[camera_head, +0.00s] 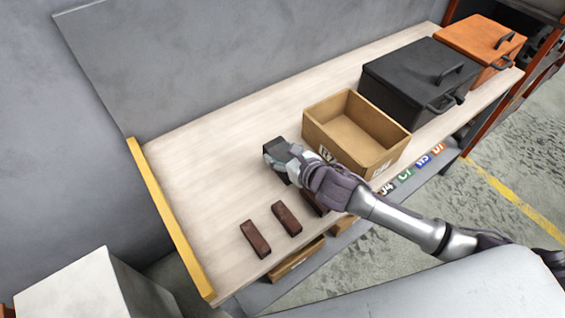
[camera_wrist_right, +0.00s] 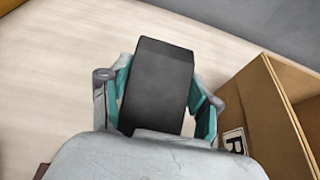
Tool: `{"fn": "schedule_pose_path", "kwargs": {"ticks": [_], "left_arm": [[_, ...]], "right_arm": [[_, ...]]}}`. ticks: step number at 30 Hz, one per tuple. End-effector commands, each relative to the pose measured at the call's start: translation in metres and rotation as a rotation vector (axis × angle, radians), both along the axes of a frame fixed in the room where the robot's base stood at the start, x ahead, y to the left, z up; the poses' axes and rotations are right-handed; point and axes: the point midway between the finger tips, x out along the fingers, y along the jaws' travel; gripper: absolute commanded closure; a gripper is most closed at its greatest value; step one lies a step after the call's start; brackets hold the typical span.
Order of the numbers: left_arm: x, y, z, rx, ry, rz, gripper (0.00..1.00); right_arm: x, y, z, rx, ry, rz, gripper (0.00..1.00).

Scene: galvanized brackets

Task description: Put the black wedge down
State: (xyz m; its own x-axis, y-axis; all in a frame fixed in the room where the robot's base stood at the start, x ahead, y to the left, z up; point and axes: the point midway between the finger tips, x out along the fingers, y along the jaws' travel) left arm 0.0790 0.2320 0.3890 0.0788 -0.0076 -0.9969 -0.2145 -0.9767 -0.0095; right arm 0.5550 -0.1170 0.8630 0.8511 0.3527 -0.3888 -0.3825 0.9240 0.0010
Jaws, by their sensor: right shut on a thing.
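The black wedge (camera_head: 275,151) is between the fingers of my right gripper (camera_head: 288,163), to the left of the cardboard box. In the right wrist view the wedge (camera_wrist_right: 160,85) fills the space between the two teal-padded fingers of my right gripper (camera_wrist_right: 160,95), which is shut on it. The pale wooden bench top (camera_head: 215,135) lies beneath. I cannot tell whether the wedge touches the bench or is held just above it. My left gripper is not in view.
An open cardboard box (camera_head: 345,150) stands just right of my right gripper; it also shows in the wrist view (camera_wrist_right: 270,110). Brown blocks (camera_head: 255,238) lie near the front edge. A black lidded bin (camera_head: 415,85) and an orange bin (camera_head: 480,40) stand farther right. The back left bench is clear.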

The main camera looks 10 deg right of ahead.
Motion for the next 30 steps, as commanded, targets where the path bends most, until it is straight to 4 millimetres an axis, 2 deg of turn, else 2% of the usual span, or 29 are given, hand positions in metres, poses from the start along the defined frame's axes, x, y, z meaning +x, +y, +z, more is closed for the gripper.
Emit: {"fn": "schedule_pose_path", "kwargs": {"ticks": [9,20,21,24,30], "left_arm": [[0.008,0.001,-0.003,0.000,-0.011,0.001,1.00],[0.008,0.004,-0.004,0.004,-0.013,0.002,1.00],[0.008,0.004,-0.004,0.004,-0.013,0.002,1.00],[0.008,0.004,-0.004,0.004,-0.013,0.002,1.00],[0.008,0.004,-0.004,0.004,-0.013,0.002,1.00]], "right_arm": [[0.000,0.001,-0.035,0.002,0.000,0.000,0.95],[0.000,0.000,-0.039,0.000,-0.002,0.000,0.95],[0.000,0.000,-0.040,-0.001,0.001,-0.001,0.31],[-0.001,0.000,-0.039,-0.001,0.001,-0.001,0.15],[-0.001,0.000,-0.039,-0.001,0.001,-0.001,0.13]]}}
